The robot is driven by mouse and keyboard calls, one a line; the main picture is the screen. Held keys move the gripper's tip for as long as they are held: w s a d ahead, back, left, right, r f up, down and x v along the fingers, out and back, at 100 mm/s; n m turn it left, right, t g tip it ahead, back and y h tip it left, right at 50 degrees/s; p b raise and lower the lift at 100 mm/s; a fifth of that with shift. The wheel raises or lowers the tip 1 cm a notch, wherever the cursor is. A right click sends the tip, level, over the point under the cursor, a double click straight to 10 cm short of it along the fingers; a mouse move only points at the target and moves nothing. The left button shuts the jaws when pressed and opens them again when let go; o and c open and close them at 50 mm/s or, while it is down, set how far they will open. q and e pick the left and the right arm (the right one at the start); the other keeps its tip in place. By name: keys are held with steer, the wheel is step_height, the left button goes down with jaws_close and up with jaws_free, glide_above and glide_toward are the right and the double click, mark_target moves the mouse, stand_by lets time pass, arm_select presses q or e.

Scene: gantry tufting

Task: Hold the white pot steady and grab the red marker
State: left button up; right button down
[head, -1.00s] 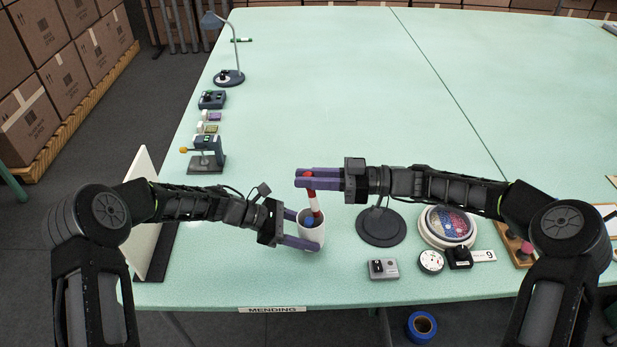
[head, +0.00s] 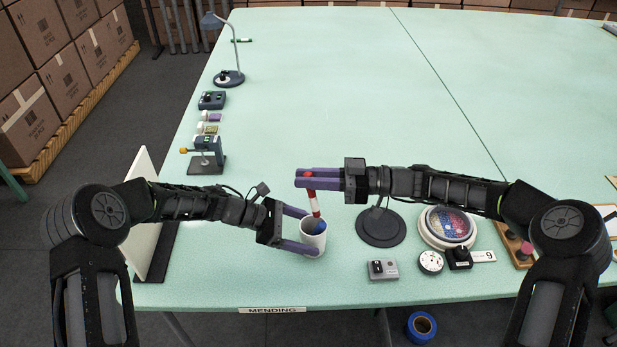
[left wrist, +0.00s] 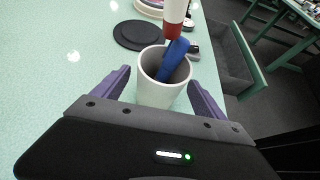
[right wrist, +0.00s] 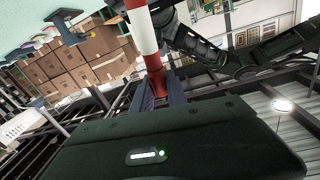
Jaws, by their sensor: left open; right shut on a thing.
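The white pot (head: 312,240) stands upright near the table's front edge. A blue marker (left wrist: 174,58) leans inside it. My left gripper (head: 309,232) is open, its fingers on either side of the pot; gaps show beside the pot in the left wrist view. My right gripper (head: 302,178) is above the pot and shut on the red marker (head: 315,203), which has a white band and hangs nearly upright. In the left wrist view the red marker's lower end (left wrist: 173,28) shows above the pot's rim. The right wrist view also shows the red marker (right wrist: 146,38) between the fingers.
A dark round base (head: 380,228) stands right of the pot. A grey switch box (head: 382,270), a white round disc (head: 430,262) and a round dish with coloured contents (head: 447,226) lie further right. A white upright panel (head: 145,205) stands left. The table's middle is clear.

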arm_select(q)
steer(key=v, duration=1.1)
steer(key=shift+a, duration=0.35)
steer(key=shift+s, duration=0.1)
